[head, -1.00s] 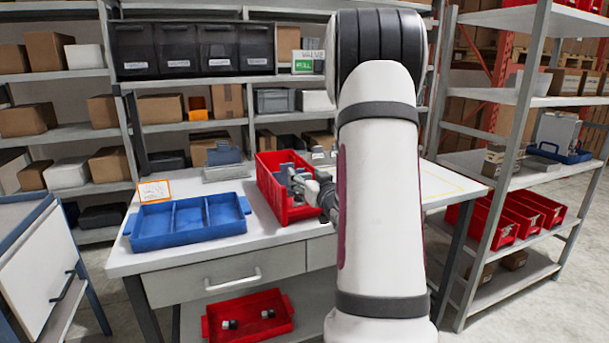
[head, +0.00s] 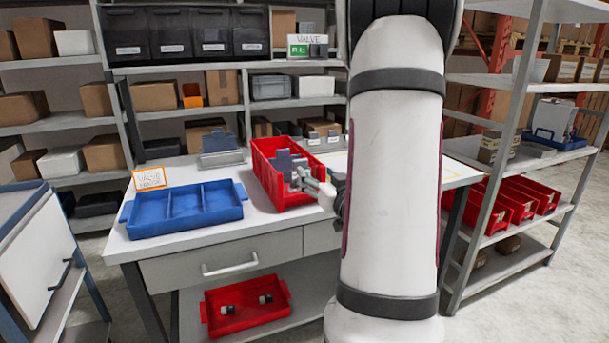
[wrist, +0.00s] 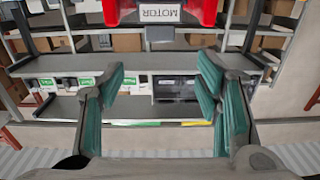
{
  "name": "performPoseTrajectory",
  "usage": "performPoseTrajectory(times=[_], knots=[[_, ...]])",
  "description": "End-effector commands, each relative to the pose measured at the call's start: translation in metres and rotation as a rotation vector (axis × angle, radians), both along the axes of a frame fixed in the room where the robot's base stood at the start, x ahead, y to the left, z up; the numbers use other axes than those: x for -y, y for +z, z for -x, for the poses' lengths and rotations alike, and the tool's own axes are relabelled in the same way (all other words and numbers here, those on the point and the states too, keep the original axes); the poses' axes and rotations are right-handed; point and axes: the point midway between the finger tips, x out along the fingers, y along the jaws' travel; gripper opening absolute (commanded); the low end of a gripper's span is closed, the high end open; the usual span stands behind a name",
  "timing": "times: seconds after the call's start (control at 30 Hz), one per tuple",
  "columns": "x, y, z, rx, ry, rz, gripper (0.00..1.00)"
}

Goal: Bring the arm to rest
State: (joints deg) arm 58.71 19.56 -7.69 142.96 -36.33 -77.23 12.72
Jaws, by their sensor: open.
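My gripper (head: 315,184) is at the near right side of the red bin (head: 284,203) on the workbench in the head view. My white arm stands in front of the bench's right part and hides it. In the wrist view my gripper (wrist: 162,95) has its two teal-padded fingers wide apart with nothing between them. A red bin with a label reading MOTOR (wrist: 160,14) shows at the top of that view, beyond the fingertips.
A blue divided tray (head: 185,212) is on the bench (head: 262,229), left of the red bin. A red tray (head: 247,311) with small parts is on the lower shelf. Shelving (head: 500,160) with red bins stands close on the right. A white-topped cart (head: 35,262) stands at the left.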

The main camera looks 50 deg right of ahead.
Motion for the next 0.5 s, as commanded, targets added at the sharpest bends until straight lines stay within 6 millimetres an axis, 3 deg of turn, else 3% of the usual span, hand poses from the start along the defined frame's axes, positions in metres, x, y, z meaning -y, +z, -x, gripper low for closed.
performPoseTrajectory(times=[0.33, 0.5], knots=[[-0.001, 0.001, -0.002, -0.006, 0.001, 0.000, 0.58], [-0.019, 0.015, -0.019, -0.087, 0.011, -0.005, 0.58]])
